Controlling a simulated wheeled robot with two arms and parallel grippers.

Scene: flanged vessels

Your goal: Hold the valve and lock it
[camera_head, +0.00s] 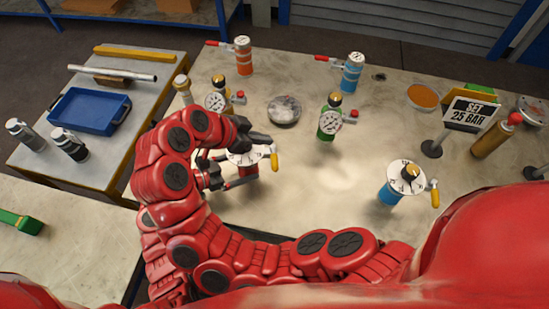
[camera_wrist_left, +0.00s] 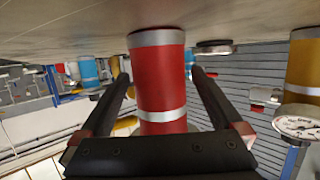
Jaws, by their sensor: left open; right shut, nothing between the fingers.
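A red valve body (camera_head: 246,171) with a white dial on top and a yellow lever (camera_head: 274,157) stands upright on the bench. My arms partly cover its dial. My left gripper (camera_head: 232,170) is open, its dark fingers on either side of the red body. The left wrist view, with the bench at the top, shows the red body (camera_wrist_left: 160,85) with pale bands between the open fingers of the left gripper (camera_wrist_left: 160,75). Whether they touch it I cannot tell.
A green gauge vessel (camera_head: 327,125) and a metal dish (camera_head: 284,110) are behind. A "SET 25 BAR" sign (camera_head: 470,113) stands at right. A blue tray (camera_head: 88,112) is on the left cart. Middle bench is clear.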

